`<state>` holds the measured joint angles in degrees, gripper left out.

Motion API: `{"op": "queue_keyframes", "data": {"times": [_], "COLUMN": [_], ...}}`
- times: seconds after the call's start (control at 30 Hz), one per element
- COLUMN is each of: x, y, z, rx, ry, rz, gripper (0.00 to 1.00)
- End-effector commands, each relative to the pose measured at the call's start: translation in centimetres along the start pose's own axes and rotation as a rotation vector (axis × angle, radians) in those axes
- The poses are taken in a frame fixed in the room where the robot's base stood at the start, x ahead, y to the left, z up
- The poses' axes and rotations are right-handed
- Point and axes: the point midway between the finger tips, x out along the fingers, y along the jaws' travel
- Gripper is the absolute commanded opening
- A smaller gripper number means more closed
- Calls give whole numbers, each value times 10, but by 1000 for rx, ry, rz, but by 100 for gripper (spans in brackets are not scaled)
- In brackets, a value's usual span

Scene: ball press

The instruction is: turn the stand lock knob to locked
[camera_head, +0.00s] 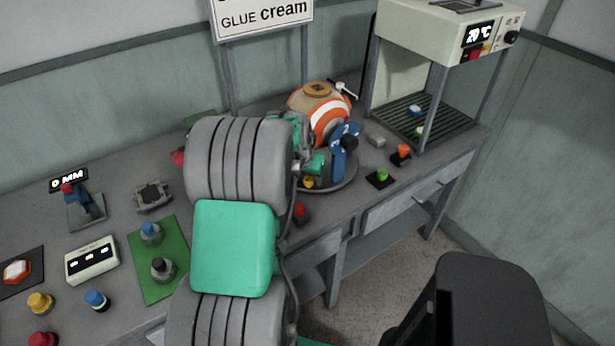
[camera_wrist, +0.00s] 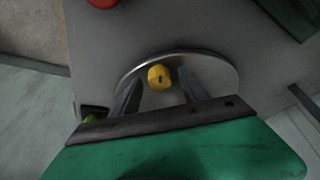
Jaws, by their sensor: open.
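A small yellow knob (camera_wrist: 159,76) with a dark mark sits near the edge of the round grey stand plate (camera_wrist: 222,72). In the wrist view my gripper (camera_wrist: 160,92) is open, with one finger on each side of the knob. Nothing is clamped; I cannot tell whether the fingers touch the knob. On the stand in the head view is an orange and white ball (camera_head: 322,112), with a blue part (camera_head: 345,150) in front of it. The knob's lock marking is too small to read.
A red button (camera_head: 301,212) is close to the stand's front. Green (camera_head: 381,177) and orange (camera_head: 401,153) buttons lie to its right. A heating unit (camera_head: 437,35) stands at the back right. More buttons and a display box (camera_head: 91,260) are on the left bench.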

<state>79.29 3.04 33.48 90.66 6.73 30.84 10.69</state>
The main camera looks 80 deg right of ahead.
Motion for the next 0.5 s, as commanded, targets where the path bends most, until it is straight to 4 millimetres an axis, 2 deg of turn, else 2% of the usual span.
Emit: {"op": "queue_keyframes", "data": {"times": [0.07,0.5], "x": [0,0], "y": [1,1], "z": [0,0], "rx": [1,1], "ry": [0,0], "rz": [1,1], "gripper": [48,12]}}
